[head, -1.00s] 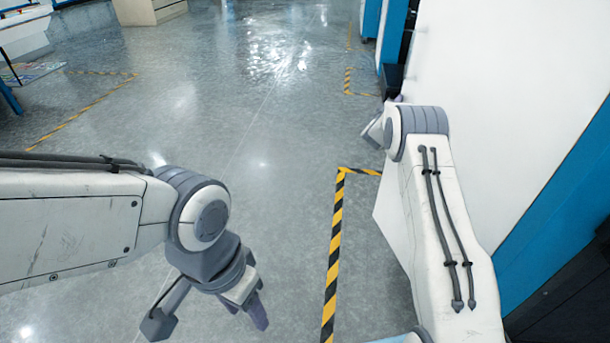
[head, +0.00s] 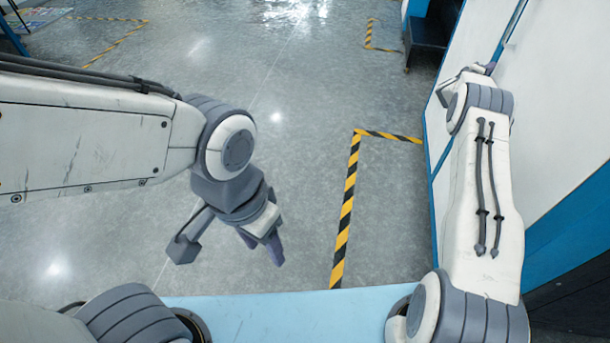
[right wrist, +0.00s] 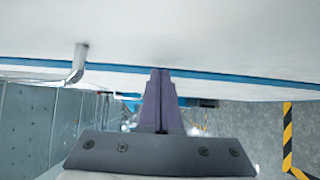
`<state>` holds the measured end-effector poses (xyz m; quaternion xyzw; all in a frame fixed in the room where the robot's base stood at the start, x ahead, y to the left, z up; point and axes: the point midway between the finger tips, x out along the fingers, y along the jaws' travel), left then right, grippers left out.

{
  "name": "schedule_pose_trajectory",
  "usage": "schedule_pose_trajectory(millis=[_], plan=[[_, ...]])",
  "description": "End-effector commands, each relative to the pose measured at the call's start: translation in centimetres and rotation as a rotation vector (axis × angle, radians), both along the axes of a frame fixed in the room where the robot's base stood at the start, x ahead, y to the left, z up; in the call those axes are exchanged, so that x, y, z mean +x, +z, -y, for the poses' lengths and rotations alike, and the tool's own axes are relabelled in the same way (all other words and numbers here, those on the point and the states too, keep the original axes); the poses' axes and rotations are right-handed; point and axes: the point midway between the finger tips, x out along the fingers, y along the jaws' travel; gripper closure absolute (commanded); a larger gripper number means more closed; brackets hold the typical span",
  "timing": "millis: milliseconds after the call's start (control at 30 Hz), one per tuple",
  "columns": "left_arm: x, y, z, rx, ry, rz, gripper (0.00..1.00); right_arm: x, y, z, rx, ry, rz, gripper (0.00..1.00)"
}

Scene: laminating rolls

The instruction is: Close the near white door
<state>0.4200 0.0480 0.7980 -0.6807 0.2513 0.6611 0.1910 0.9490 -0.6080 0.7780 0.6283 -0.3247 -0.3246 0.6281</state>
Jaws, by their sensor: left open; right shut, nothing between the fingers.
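The near white door (head: 560,100) is a large flat panel along the right side of the head view, lying close along the blue frame. In the right wrist view a white panel (right wrist: 210,35) with a blue edge strip spans the top, and a metal handle (right wrist: 79,62) sticks out at its left. My right gripper (right wrist: 161,73) is shut and empty, its fingertips at the blue edge strip; I cannot tell whether they touch. My right arm hides part of the door in the head view. My left gripper (head: 228,252) is open and empty above the floor.
Yellow-black floor tape (head: 347,205) runs in front of the cabinet. A dark low unit (head: 427,42) stands beyond the door. The grey floor in the middle is clear. A colourful mat (head: 45,16) lies at the far left.

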Motion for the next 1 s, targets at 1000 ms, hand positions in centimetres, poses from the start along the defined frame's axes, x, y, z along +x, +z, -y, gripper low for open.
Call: schedule_pose_trajectory(millis=[1000], plan=[[0.0, 0.2, 0.0, 0.0, 0.0, 0.0, 0.48, -1.3, 0.2, 2.6, 0.0, -0.02, 0.006, 1.0]])
